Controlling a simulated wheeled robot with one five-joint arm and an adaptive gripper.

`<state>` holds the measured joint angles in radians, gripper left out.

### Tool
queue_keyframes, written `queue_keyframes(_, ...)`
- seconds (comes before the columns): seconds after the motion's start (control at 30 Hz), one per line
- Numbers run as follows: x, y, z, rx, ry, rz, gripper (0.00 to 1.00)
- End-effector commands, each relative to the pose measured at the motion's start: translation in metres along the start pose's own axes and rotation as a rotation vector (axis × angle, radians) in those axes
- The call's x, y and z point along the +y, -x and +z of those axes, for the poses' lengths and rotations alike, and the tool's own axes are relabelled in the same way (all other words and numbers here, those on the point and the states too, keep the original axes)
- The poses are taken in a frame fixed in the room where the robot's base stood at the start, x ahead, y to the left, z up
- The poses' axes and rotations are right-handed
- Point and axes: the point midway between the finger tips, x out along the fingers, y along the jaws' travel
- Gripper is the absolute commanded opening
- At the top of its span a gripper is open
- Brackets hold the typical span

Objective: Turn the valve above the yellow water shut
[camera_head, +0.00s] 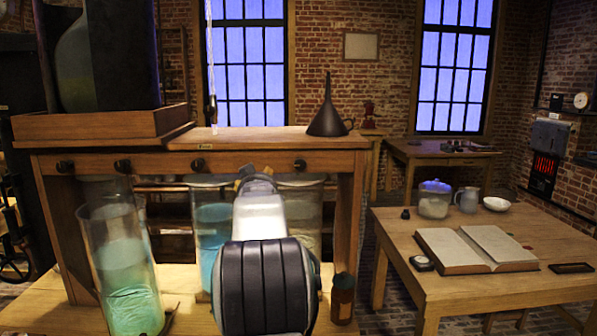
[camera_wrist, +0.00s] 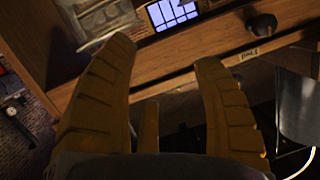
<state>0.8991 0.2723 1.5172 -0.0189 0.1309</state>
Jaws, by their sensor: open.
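Several dark valve knobs sit along the front rail of the wooden stand: a far-left knob (camera_head: 65,167), a second knob (camera_head: 123,166) and a right knob (camera_head: 299,165). Below stand a glass jar of pale green water (camera_head: 122,265), a jar of blue water (camera_head: 213,240) and a right jar (camera_head: 305,210), partly hidden by my arm; its water looks pale, and I cannot tell if it is yellow. My gripper (camera_head: 255,180) is in front of the rail. In the wrist view its yellow fingers (camera_wrist: 165,62) are apart and empty, with one knob (camera_wrist: 261,25) beyond the right finger.
A dark funnel (camera_head: 327,112) stands on the stand's top, and a wooden tray (camera_head: 100,124) holds a large vessel. A small brown bottle (camera_head: 343,298) stands right of my arm. The right table (camera_head: 400,225) bears an open book (camera_head: 475,248) and a lidded jar (camera_head: 434,200).

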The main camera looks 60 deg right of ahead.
Motion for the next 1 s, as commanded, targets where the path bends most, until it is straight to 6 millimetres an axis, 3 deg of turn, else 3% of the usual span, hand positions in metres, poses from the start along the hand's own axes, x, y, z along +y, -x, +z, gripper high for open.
queue_keyframes(0.03, 0.028, -0.014, -0.007, 0.048, -0.014, 0.038, 0.61)
queue_keyframes(0.1, 0.055, -0.025, -0.02, 0.106, -0.025, 0.073, 0.61)
queue_keyframes(0.3, 0.101, -0.039, -0.04, 0.203, -0.04, 0.129, 0.61)
queue_keyframes(0.47, 0.111, -0.047, -0.048, 0.223, -0.042, 0.14, 0.61)
queue_keyframes(1.0, 0.117, -0.094, -0.058, 0.222, -0.042, 0.138, 0.61)
